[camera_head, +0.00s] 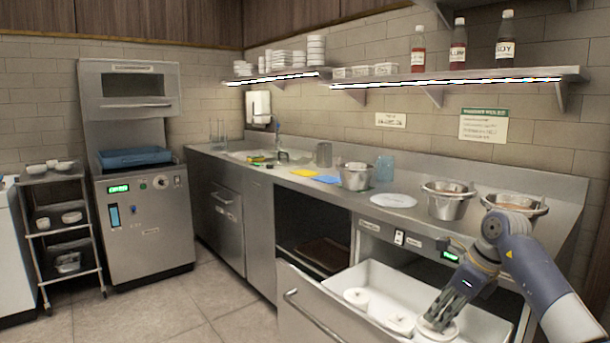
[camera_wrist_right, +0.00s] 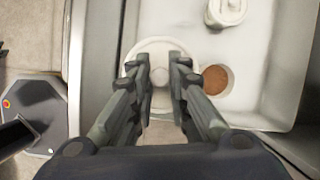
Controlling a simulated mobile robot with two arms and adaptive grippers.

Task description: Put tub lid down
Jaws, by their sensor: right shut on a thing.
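My right gripper (camera_head: 433,320) reaches down into the open drawer (camera_head: 318,311) at the lower right of the head view. In the wrist view the right gripper (camera_wrist_right: 164,78) is shut on the knob of a round white tub lid (camera_wrist_right: 150,50). The lid also shows in the head view (camera_head: 428,330). Beside it in the wrist view is a round opening with brown contents (camera_wrist_right: 215,80). A white lidded tub (camera_wrist_right: 229,10) stands farther off. I cannot tell whether the held lid rests on anything. My left gripper is not in view.
The drawer also holds white tubs (camera_head: 356,297) toward its left. On the steel counter are a flat white disc (camera_head: 393,201) and metal pots (camera_head: 447,203). A shelf (camera_head: 455,78) with bottles hangs above. Open floor (camera_head: 185,310) lies at the left.

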